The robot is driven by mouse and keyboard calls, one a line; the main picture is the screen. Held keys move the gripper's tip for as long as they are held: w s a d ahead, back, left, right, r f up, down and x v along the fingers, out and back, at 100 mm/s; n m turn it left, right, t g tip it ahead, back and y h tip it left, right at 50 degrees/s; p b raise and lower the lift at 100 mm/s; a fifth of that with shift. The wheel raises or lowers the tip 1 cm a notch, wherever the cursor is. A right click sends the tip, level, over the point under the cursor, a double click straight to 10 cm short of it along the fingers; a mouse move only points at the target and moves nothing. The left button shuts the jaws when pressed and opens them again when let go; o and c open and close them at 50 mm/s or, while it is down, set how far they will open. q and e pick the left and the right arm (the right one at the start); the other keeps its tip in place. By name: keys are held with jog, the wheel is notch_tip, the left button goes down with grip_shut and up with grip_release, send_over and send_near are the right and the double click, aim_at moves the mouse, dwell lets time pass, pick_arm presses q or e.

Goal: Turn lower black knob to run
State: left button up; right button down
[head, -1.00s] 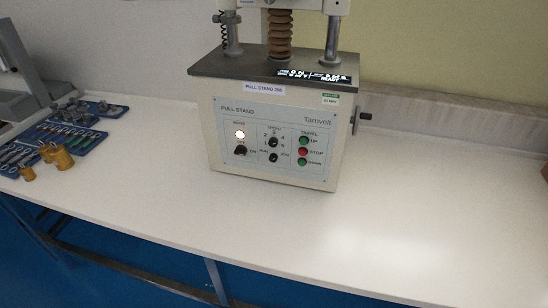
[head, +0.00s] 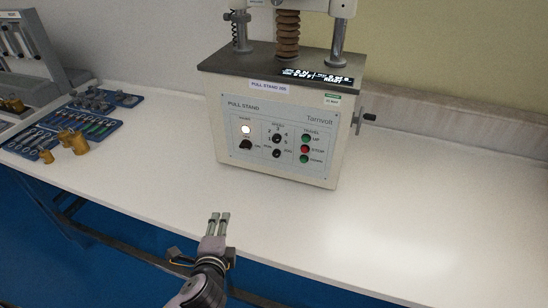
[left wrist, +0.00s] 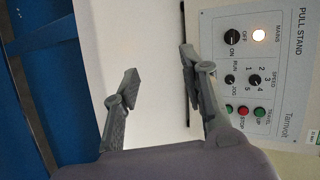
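The pull stand (head: 232,160) is a pale box with a grey front panel, standing on the white bench. The lower black knob (head: 277,153), between RUN and JOG labels, sits below the black speed knob (head: 277,138). It also shows in the left wrist view (left wrist: 229,79), where the panel appears turned sideways. Its pointer is too small to read surely. My left gripper (head: 217,221) is in front of the panel near the bench's front edge, apart from the knob. In the left wrist view its fingers (left wrist: 160,67) are spread and empty. My right gripper is not in view.
A black mains knob (head: 246,144) sits left, below a lit lamp. Green and red travel buttons (head: 305,149) sit right. A side crank (head: 367,117) sticks out. Brass weights (head: 74,142) and blue tool trays (head: 98,128) lie left. The bench before the stand is clear.

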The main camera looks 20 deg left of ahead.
pick_arm(q)
jog(key=w+d+r+m+t+h, duration=0.1)
jog(key=w+d+r+m+t, duration=0.1)
jog(key=w+r+m+t, duration=0.3)
jog(key=m+h, duration=0.4)
jog(key=m, duration=0.6)
send_near(276, 155)
jog(key=shift+t, duration=0.3)
jog(key=w, duration=0.3)
jog(key=w+p, duration=0.1)
jog(key=w, duration=0.4)
jog(key=shift+w+d+f, duration=0.2)
jog(key=shift+w+f, duration=0.1)
jog(key=shift+f, duration=0.05)
jog(key=shift+c, duration=0.5)
grip_shut()
